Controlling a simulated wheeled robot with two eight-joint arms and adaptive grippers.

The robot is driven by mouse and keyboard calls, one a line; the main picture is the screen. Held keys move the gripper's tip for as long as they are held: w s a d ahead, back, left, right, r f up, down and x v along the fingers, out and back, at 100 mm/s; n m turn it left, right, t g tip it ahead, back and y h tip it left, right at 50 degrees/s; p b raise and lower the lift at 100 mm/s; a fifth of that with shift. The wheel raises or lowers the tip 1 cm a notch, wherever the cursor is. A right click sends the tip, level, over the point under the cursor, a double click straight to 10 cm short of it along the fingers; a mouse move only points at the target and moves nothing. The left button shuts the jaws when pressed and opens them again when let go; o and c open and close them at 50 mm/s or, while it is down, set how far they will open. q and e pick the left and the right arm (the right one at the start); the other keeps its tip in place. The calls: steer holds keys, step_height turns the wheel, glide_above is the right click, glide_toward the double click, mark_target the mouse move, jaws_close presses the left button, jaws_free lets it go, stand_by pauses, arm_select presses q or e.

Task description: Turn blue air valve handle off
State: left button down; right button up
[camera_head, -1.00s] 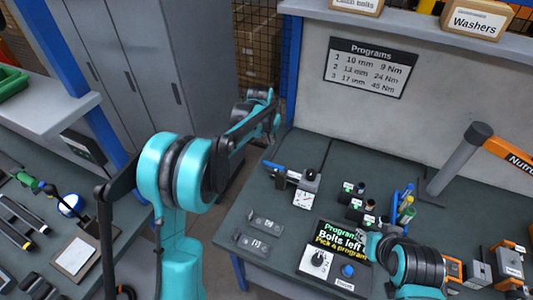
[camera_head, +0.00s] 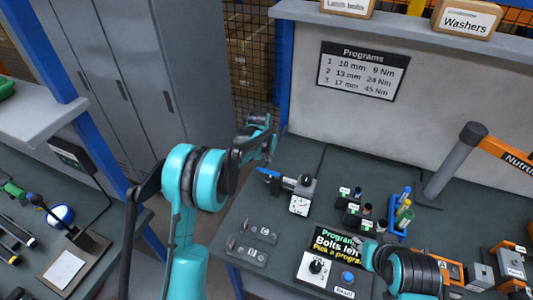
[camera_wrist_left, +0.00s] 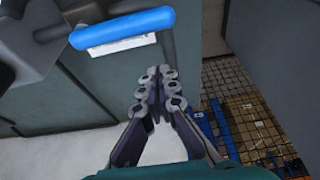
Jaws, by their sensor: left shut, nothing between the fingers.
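The blue air valve handle (camera_head: 268,173) sticks out to the left from a grey valve body (camera_head: 305,186) at the left end of the right-hand bench, beside a square gauge (camera_head: 299,205). In the left wrist view the handle (camera_wrist_left: 122,28) lies level across the upper left, above a white label. My left gripper (camera_wrist_left: 157,78) is shut and empty, below and right of the handle, with a visible gap. In the head view my left gripper (camera_head: 268,150) is small, just above the handle.
Sockets (camera_head: 352,200), a blue holder (camera_head: 399,217) and a program box (camera_head: 335,262) stand right of the valve. Grey lockers (camera_head: 140,70) and a mesh fence stand behind. A second bench is at left.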

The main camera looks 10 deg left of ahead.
mark_target(261, 171)
arm_select(q)
steer(key=s, duration=0.4)
steer(key=shift+a+r, duration=0.1)
steer(key=shift+a, duration=0.3)
steer(key=shift+s+n, duration=0.2)
steer(key=shift+n, duration=0.2)
steer(key=n, duration=0.1)
steer(key=s+n+y, duration=0.1)
steer(key=shift+s+a+n+b, duration=0.2)
steer(key=shift+a+n+b, duration=0.1)
steer(key=shift+b, duration=0.1)
steer(key=s+n+y, duration=0.1)
steer(key=n, duration=0.1)
steer(key=shift+s+n, duration=0.2)
steer(key=shift+n, duration=0.2)
steer(key=shift+s+d+n+g+y+b, duration=0.1)
steer(key=shift+s+d+n+g+y, duration=0.45)
steer(key=shift+n, duration=1)
steer(key=shift+s+d+n+g+y+b, duration=0.2)
steer(key=shift+s+d+n, duration=0.35)
steer(key=shift+s+n, duration=0.75)
steer(key=shift+s+d+n+g+y+b, duration=0.1)
steer(key=shift+s+d+n+g+y, duration=0.4)
steer(key=shift+n, duration=1.25)
steer(key=shift+s+d, duration=0.2)
steer(key=shift+d, duration=0.05)
